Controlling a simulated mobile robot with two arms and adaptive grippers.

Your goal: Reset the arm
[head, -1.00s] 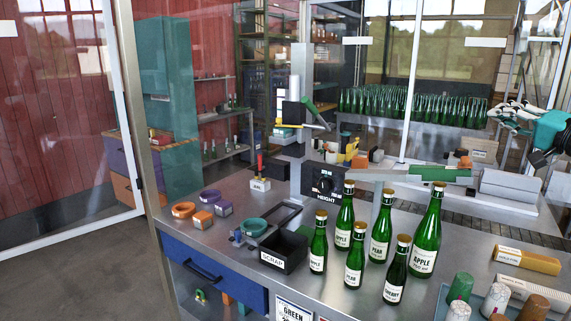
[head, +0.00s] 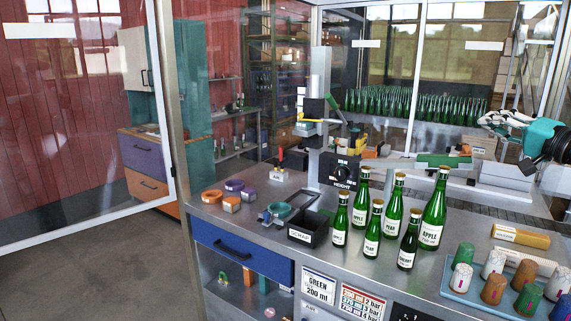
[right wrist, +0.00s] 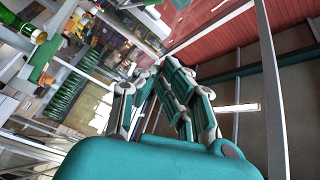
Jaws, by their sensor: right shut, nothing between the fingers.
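My right gripper (head: 486,121) is at the upper right of the head view, pointing left and held above the far right of the workbench (head: 465,222), apart from the objects there. Its grey and teal fingers are closed and hold nothing. In the right wrist view the fingers (right wrist: 168,72) lie close together beyond the teal palm, with nothing between them. My left gripper is in neither view.
Several green labelled bottles (head: 433,212) stand on the bench beside a black scrap box (head: 308,233). A height-dial station (head: 343,172) stands behind. A blue tray (head: 455,284) with several foil capsules is at front right. Glass panels with metal frames surround the bench.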

